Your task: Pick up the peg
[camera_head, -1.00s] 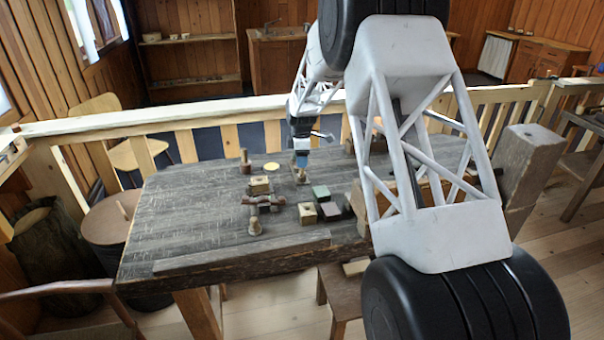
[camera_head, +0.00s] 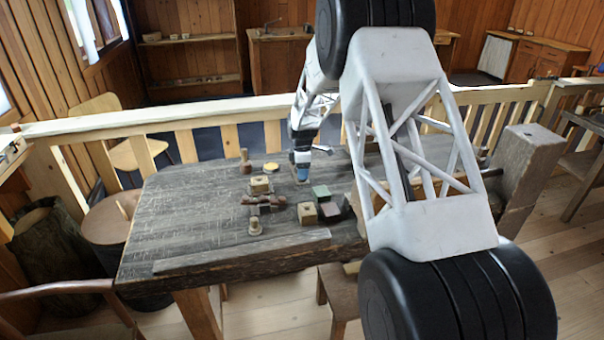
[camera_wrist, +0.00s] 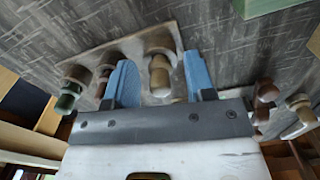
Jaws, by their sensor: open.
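In the wrist view a pale wooden peg (camera_wrist: 160,76) with a rounded end stands on a flat grey-brown board (camera_wrist: 133,48). My gripper (camera_wrist: 160,84) is open, with one blue finger on each side of this peg and gaps between. I cannot tell how deep the fingers reach along it. In the head view my gripper (camera_head: 302,173) is low over the back part of the dark table; the peg there is hidden or too small to make out.
On the table (camera_head: 190,215) are a green block (camera_head: 321,192), a wooden block with a hole (camera_head: 307,213), a yellow disc (camera_head: 272,167), an upright brown piece (camera_head: 245,163) and a pale turned piece (camera_head: 255,226). The table's left part is clear.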

